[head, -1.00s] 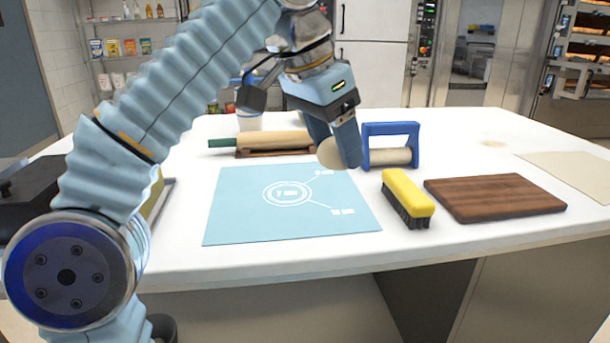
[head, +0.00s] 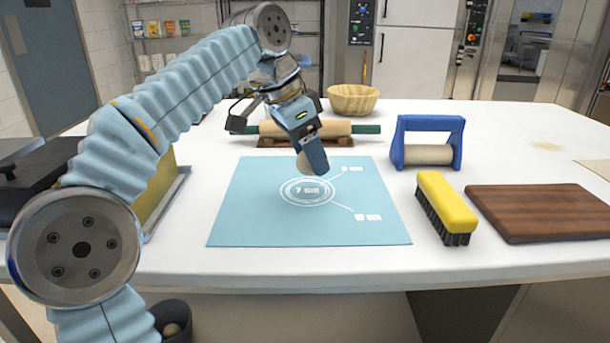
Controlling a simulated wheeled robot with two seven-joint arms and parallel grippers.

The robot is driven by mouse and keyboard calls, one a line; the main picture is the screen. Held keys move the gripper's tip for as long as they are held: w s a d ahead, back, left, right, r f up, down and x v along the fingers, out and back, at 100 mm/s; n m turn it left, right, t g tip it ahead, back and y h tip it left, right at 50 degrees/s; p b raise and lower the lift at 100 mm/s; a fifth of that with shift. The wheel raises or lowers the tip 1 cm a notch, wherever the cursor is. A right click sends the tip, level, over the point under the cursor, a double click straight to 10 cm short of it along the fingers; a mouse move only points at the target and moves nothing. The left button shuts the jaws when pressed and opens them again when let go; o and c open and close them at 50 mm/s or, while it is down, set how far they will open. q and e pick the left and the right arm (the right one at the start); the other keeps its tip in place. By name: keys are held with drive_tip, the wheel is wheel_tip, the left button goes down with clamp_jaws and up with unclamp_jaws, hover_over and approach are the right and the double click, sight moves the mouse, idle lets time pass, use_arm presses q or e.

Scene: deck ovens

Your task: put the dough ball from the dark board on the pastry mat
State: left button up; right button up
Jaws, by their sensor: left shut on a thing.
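The dough ball (head: 304,166) is a pale beige lump, partly hidden behind the fingers of my left gripper (head: 314,163). My left gripper is shut on it and holds it over the upper middle of the light blue pastry mat (head: 240,220). I cannot tell whether the ball touches the mat. The mat lies flat, with a white printed circle and lines. The dark board (head: 540,212) lies at the right of the table with nothing on it. My right gripper is not in view.
A yellow brush (head: 446,203) stands between mat and board. A blue-handled roller (head: 428,145) is behind it. A rolling pin (head: 340,128) on a stand and a wicker basket (head: 353,99) are behind the mat. A black-lidded box (head: 35,175) is at the left.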

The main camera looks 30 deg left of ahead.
sight(300, 161)
use_arm(q)
drive_tip(key=shift+a+f, duration=0.3)
drive_tip(key=shift+f, duration=0.05)
drive_tip(key=f, duration=0.2)
drive_tip(key=b, duration=0.1)
drive_tip(key=shift+a+f, duration=0.25)
drive_tip(key=shift+f, duration=0.45)
drive_tip(key=shift+f, duration=0.1)
drive_tip(key=o, duration=1.2)
drive_tip(key=shift+c, duration=0.2)
drive_tip(key=shift+r, duration=0.25)
drive_tip(key=p+v, duration=0.2)
drive_tip(key=v, duration=0.9)
drive_tip(key=shift+r, duration=0.35)
